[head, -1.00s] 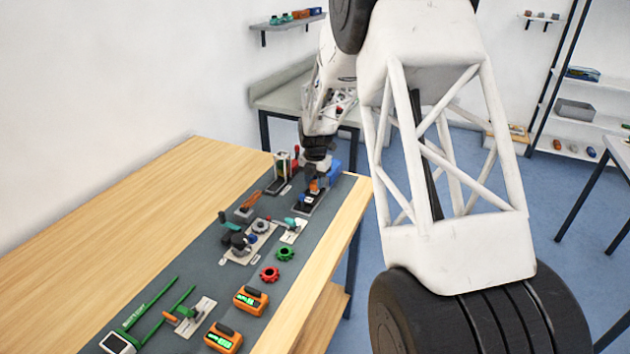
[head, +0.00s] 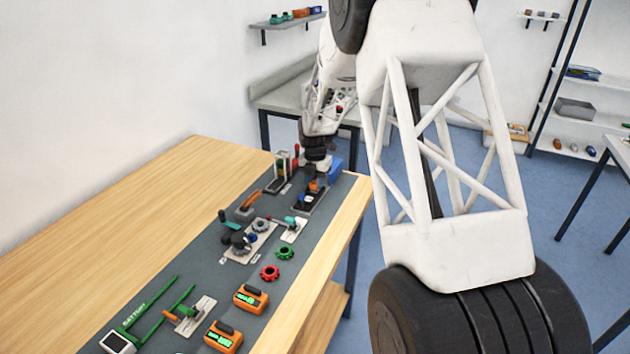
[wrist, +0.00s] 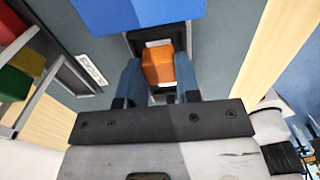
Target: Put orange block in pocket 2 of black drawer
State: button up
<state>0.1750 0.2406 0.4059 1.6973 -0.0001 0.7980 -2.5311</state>
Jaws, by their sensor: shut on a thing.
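The orange block (wrist: 157,66) sits between the two blue fingers of my gripper (wrist: 160,82) in the wrist view. The gripper is shut on it. The black drawer (wrist: 133,40) lies beneath and around the block in that view, with a pale patch beside the block. In the head view, my gripper (head: 314,182) is low over the black drawer (head: 305,207) at the far end of the mat, with the orange block (head: 314,187) small between its fingers. Pocket numbers are not readable, and I cannot tell whether the block touches the drawer floor.
A blue box (wrist: 135,14) stands at the drawer's far end. A rack with red, green and yellow pieces (wrist: 22,70) is left in the wrist view. Orange devices (head: 250,298), gears (head: 270,273) and a fixture (head: 250,240) lie along the grey mat. Bare wood is left.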

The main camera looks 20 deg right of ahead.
jog(key=shift+f, duration=0.4)
dwell(0.6)
jog(key=o, duration=0.9)
jog(key=shift+o, duration=0.2)
jog(key=shift+r, duration=0.15)
jog(key=shift+r, duration=3.3)
jog(key=shift+r, duration=0.15)
